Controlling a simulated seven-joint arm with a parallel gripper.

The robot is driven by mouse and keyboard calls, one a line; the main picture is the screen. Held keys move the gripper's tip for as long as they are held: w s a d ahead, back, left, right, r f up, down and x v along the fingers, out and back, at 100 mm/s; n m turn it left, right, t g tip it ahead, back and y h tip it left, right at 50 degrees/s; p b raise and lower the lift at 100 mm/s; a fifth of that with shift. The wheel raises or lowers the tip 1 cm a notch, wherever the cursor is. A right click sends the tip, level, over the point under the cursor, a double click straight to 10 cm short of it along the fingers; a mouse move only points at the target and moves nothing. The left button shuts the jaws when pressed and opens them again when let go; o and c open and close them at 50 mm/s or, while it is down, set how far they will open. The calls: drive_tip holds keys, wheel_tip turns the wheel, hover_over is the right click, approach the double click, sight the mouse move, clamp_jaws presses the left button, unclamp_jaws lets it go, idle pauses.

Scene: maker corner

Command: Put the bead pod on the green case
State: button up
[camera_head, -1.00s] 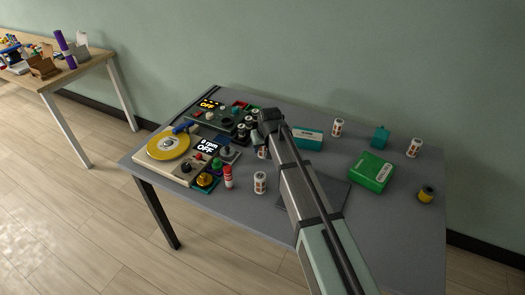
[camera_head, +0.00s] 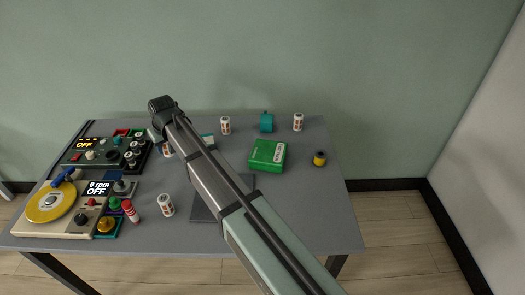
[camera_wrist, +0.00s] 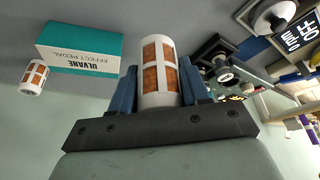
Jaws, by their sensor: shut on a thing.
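My gripper (camera_wrist: 158,78) is shut on a bead pod (camera_wrist: 160,52), a white cylinder with orange-brown windows, its two blue fingers on either side. In the head view this pod (camera_head: 168,151) seems to show partly behind my arm, right of the dark control panel; its height above the table is hard to tell. My gripper's fingers are hidden there below the wrist.
Similar pods stand at the back (camera_head: 225,126), back right (camera_head: 298,122) and front (camera_head: 166,204). A teal pedal box (camera_wrist: 78,48) is near the gripper. A teal container (camera_head: 266,123) and yellow spool (camera_head: 319,158) flank the case. A dark mat (camera_head: 207,207) lies under my arm. A turntable (camera_head: 50,203) is left.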

drive_tip(key=w+d+r+m, duration=0.1)
drive_tip(key=w+d, duration=0.5)
drive_tip(key=d, duration=0.3)
wheel_tip(320, 180, up, 4)
drive_tip(key=m+h, duration=0.1)
drive_tip(key=m, duration=0.2)
hover_over(266, 147)
drive_tip(key=s, duration=0.2)
drive_tip(key=shift+t, duration=0.4)
drive_tip(key=shift+w+d+f, duration=0.1)
drive_tip(key=shift+d+f, duration=0.05)
drive_tip(key=shift+f, duration=2.35)
drive_tip(key=shift+w+d+f, duration=0.1)
drive_tip(key=shift+d+f, duration=0.05)
drive_tip(key=shift+f, duration=2.3)
drive_tip(key=shift+f, duration=0.15)
drive_tip(key=o, duration=1.1)
drive_tip(key=shift+c, duration=0.2)
